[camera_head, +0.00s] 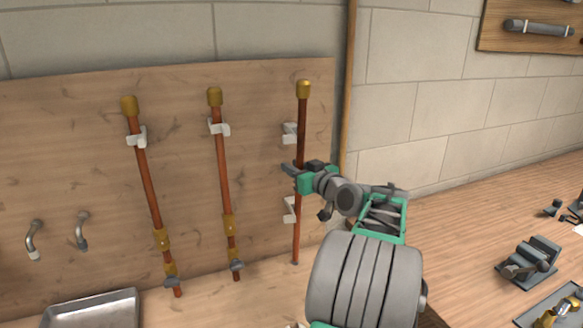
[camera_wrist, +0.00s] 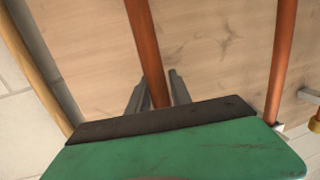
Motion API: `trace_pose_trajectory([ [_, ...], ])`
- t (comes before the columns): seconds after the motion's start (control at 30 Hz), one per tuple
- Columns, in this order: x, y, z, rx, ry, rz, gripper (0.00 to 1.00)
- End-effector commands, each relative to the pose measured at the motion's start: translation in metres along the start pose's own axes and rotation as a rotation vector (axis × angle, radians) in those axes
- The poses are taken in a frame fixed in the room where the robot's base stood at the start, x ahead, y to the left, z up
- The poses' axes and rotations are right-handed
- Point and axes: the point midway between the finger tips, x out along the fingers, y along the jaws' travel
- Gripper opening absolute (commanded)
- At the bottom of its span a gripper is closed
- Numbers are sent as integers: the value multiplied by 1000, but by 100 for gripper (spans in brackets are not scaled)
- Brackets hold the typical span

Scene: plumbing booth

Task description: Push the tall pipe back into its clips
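The tall pipe (camera_head: 301,120) is a copper pipe with a brass cap, the rightmost of the three on the wooden board. It stands nearly upright, just right of its two white clips, the upper clip (camera_head: 290,133) and the lower clip (camera_head: 290,209); it looks outside them. My gripper (camera_head: 294,170) is at the pipe between the clips. In the wrist view the pipe (camera_wrist: 143,35) runs down between my two grey fingers, one on each side. I cannot tell whether they press on it. My gripper's body hides where the pipe passes beyond the fingers.
Two other copper pipes, left (camera_head: 149,185) and middle (camera_head: 221,160), sit in clips on the board (camera_head: 60,130). A metal tray (camera_head: 92,310) is at lower left. A wooden post (camera_head: 348,85) stands close right of the tall pipe. Tools lie on the right.

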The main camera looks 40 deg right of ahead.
Motion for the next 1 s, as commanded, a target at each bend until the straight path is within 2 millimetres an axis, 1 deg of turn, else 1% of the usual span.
trace_pose_trajectory([
  [0.03,0,0,0,-1,1,0,30],
  [0.17,0,-1,-1,-1,1,-1,41],
  [0.37,1,-1,-1,-2,2,-2,41],
  [0.47,-4,-1,0,-2,2,0,41],
  [0.57,-18,0,0,-3,3,3,41],
  [0.7,-48,1,1,-3,3,4,41],
  [0.8,-66,0,1,-2,2,2,41],
  [0.9,-76,0,0,-3,2,0,41],
  [1.0,-79,0,0,-2,2,0,41],
])
